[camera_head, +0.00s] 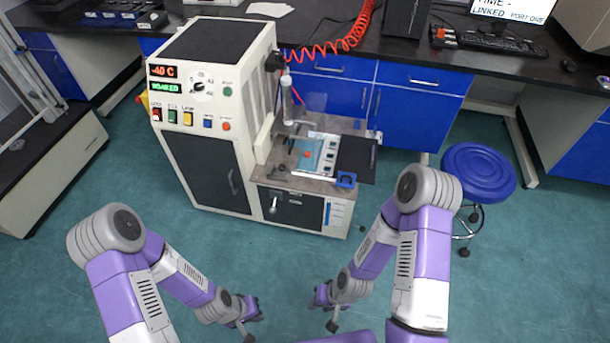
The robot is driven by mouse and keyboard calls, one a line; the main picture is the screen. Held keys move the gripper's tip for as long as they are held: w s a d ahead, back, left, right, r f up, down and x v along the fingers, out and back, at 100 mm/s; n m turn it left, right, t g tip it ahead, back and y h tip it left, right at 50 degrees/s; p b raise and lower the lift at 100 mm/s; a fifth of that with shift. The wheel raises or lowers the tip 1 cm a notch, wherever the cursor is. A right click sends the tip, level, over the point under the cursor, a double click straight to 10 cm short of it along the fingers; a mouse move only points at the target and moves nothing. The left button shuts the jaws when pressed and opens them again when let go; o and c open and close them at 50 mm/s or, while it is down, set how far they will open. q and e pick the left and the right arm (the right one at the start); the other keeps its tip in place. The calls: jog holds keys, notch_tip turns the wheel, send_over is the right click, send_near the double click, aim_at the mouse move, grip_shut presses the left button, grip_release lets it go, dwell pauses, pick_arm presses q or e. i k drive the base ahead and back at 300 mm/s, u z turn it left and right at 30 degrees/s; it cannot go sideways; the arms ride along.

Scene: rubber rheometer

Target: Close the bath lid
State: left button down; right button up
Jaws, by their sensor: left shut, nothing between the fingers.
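The cream bench machine (225,110) stands in the middle of the head view, with a lower deck (278,178) on its right side. On the deck lies a pale blue-and-white panel (316,155) with several small dark parts. A dark flat plate (356,158) sticks out to the right of it and may be the bath lid, swung open; I cannot tell for sure. A blue bracket (346,180) sits at the deck's front right corner. My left gripper (250,318) is shut and empty, low over the floor in front of the machine. My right gripper (326,308) is beside it, small, its fingers unclear; both are apart from the machine.
A red coiled hose (345,42) runs from the machine towards the dark bench (335,45) behind. The display reads -40 C (163,71) and SOAKED. A blue stool (478,172) stands at the right. The floor (290,260) between my arms and the machine is clear.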

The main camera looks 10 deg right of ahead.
aim_at(356, 155)
jog(key=z, duration=1.65)
jog(key=i, duration=1.45)
jog(key=u, duration=1.95)
